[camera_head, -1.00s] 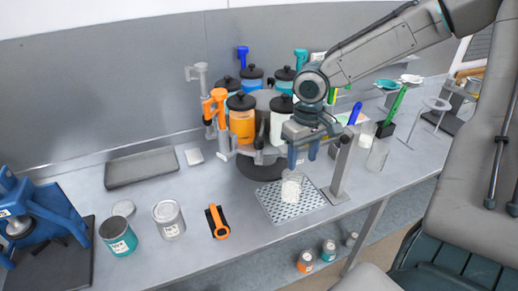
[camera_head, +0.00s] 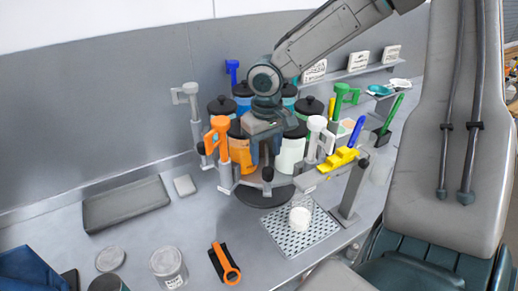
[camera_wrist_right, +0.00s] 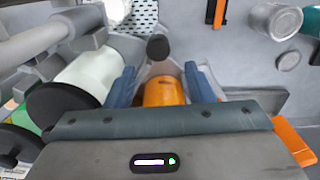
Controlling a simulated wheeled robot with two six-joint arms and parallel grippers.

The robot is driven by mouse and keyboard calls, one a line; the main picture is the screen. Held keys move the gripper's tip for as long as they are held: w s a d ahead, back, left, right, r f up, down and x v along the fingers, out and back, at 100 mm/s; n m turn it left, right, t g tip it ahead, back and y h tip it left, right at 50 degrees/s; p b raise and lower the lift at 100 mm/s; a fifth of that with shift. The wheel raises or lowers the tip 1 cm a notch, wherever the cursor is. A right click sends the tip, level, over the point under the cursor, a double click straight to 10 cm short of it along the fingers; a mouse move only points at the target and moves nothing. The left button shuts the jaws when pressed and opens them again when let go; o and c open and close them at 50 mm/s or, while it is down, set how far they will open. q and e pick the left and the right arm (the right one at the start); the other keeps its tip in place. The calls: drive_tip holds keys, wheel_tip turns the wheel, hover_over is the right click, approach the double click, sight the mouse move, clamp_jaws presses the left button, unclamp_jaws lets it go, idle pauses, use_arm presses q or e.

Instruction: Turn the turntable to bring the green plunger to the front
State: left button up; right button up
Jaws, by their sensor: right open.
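The turntable (camera_head: 264,196) carries a ring of jars with black lids and upright plungers. The green plunger (camera_head: 345,97) stands at its back right. An orange plunger (camera_head: 220,140) is at the front left and a white plunger (camera_head: 316,137) at the front right. My right gripper (camera_head: 264,160) is at the turntable's front, between the orange jar (camera_head: 240,150) and the white jar (camera_head: 291,152). In the wrist view its blue fingers (camera_wrist_right: 163,88) are apart, with orange jar surface showing between them and a black knob (camera_wrist_right: 158,47) just beyond. Contact cannot be told. My left gripper is not in view.
A perforated tray (camera_head: 290,240) with a small white-topped cup (camera_head: 300,217) lies in front of the turntable. A yellow part (camera_head: 338,160) sits on a stand at right. An orange-handled tool (camera_head: 226,265) and a tin (camera_head: 168,268) stand front left, with free bench between.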

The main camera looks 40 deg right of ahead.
sight(268, 180)
drive_tip(key=f, duration=0.1)
drive_tip(key=s+f+p, duration=0.1)
drive_tip(key=f, duration=0.2)
drive_tip(key=shift+s+f, duration=0.25)
drive_tip(key=shift+s, duration=0.05)
drive_tip(key=f, duration=0.2)
drive_tip(key=w+f+p, duration=0.1)
drive_tip(key=f, duration=0.1)
drive_tip(key=shift+f, duration=0.45)
drive_tip(key=shift+s+f+p, duration=0.2)
drive_tip(key=shift+p, duration=0.1)
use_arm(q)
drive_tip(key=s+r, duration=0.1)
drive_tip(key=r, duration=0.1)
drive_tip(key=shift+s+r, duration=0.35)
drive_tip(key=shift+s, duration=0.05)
use_arm(e)
clamp_jaws()
